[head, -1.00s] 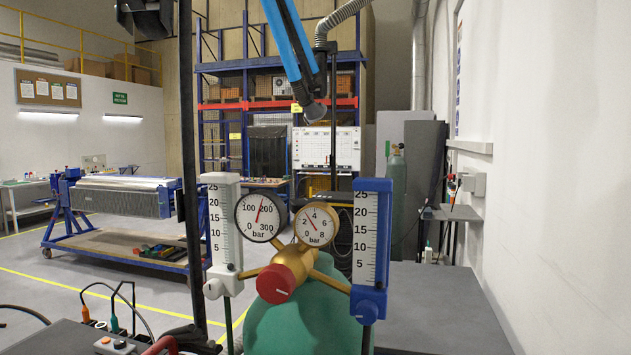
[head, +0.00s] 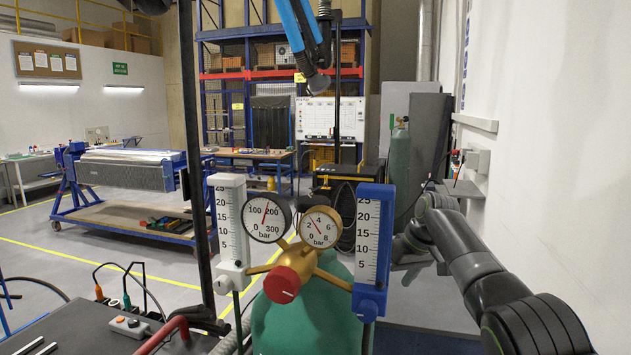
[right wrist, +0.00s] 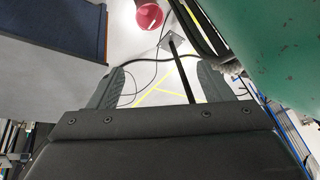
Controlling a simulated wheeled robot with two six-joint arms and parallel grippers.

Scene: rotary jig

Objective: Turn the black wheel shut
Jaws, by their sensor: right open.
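The green gas cylinder (head: 315,315) stands at the front centre with a brass regulator (head: 312,264). The regulator carries a red knob (head: 282,285), a left gauge (head: 266,218), and a right gauge (head: 320,228). The green cylinder (right wrist: 275,45) and red knob (right wrist: 149,14) also show in the right wrist view. My right gripper (head: 403,250) is to the right of the blue flow meter, small and partly unclear in the head view. In the right wrist view, my right gripper (right wrist: 162,76) is open with nothing between its fingers. My left gripper is out of view.
A white flow meter (head: 231,225) and a blue flow meter (head: 373,240) flank the gauges. A dark pole (head: 190,140) stands left. A dark bench (head: 75,325) with cables is at lower left. A white wall (head: 560,150) bounds the right side.

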